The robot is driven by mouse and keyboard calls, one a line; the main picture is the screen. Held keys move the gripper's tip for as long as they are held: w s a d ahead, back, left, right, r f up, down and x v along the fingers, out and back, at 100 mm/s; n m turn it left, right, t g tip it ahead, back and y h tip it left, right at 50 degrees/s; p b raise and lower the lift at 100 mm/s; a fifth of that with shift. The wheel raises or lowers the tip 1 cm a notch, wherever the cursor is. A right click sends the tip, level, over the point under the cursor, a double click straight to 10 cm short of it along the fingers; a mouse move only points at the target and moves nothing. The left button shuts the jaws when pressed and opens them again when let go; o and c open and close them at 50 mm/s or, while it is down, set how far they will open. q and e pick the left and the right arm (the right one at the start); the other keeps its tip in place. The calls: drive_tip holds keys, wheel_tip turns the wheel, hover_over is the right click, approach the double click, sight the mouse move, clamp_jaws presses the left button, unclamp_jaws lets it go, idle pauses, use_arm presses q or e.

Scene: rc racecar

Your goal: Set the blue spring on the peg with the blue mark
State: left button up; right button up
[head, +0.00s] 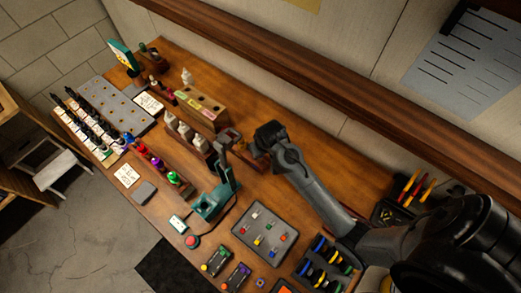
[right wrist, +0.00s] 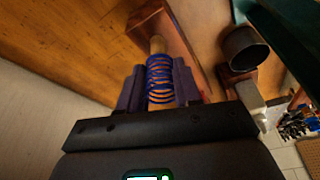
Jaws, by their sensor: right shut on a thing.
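My right gripper (head: 259,147) is over the far side of the bench beside a small reddish-brown wooden stand (head: 233,136). In the right wrist view its two fingers are shut on the blue spring (right wrist: 159,79), with one finger on each side. A pale wooden peg (right wrist: 157,44) shows at the far end of the spring, and tan shows between the coils. The spring appears to be around or in line with this peg; I cannot tell how far down it sits. No blue mark can be made out. My left gripper is not in view.
A dark cup-like part (right wrist: 245,48) is close to the right of the spring. A teal device (head: 215,200) stands in front of the stand. A grey tray (head: 278,223) with small coloured pieces lies nearer. White bottles (head: 186,133) stand to the left.

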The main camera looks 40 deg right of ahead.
drive_tip(key=shift+f, duration=0.2)
idle(0.5)
drive_tip(key=shift+f+b, duration=0.35)
drive_tip(key=shift+f, duration=1.45)
drive_tip(key=o, duration=1.1)
drive_tip(key=shift+r, duration=0.1)
drive_tip(key=v, duration=1)
drive_tip(key=shift+s+r+p, duration=0.1)
drive_tip(key=shift+r+p, duration=0.2)
drive_tip(key=shift+p, duration=0.05)
